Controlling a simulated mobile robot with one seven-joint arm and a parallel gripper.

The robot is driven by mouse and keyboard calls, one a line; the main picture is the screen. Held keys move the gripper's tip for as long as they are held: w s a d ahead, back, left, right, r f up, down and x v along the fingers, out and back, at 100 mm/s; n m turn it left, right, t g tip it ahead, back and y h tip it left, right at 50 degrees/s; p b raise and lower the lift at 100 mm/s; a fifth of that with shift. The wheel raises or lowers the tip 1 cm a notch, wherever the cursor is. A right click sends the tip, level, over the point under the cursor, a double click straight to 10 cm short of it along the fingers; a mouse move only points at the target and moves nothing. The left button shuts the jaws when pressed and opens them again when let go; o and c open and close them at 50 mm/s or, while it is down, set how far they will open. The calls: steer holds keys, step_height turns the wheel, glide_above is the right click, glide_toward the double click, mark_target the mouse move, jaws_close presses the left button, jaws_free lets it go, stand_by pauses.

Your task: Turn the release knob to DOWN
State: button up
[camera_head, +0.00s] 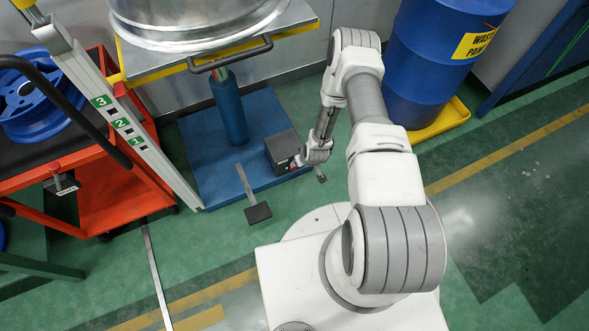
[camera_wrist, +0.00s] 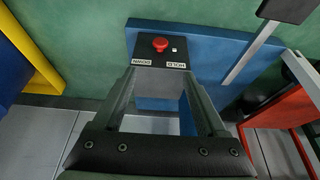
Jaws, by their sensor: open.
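A dark control box (camera_head: 283,151) stands on the blue base of the lift, and its face shows in the wrist view (camera_wrist: 161,80). A round red knob (camera_wrist: 160,44) is on that face, with a small white mark (camera_wrist: 174,49) to its right. Two labels below it appear upside down: DOWN (camera_wrist: 142,63) at the left and HOLD (camera_wrist: 176,65) at the right. My gripper (camera_wrist: 160,75) is open and empty, its fingers seen on either side of the box face. The knob lies beyond the fingertips in the picture. In the head view my wrist (camera_head: 317,152) is just right of the box.
A foot pedal (camera_head: 257,213) sticks out from the blue base (camera_head: 195,150). The lift table (camera_head: 145,75) above carries a metal wheel (camera_head: 200,20). A red cart (camera_head: 120,200) stands left, a blue drum (camera_head: 425,65) right. Green floor between is clear.

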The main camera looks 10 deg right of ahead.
steer(key=b+x, duration=0.7)
steer(key=x, duration=1)
steer(key=shift+f+b, duration=0.35)
steer(key=shift+s, duration=0.1)
steer(key=shift+c, duration=0.3)
jaws_close()
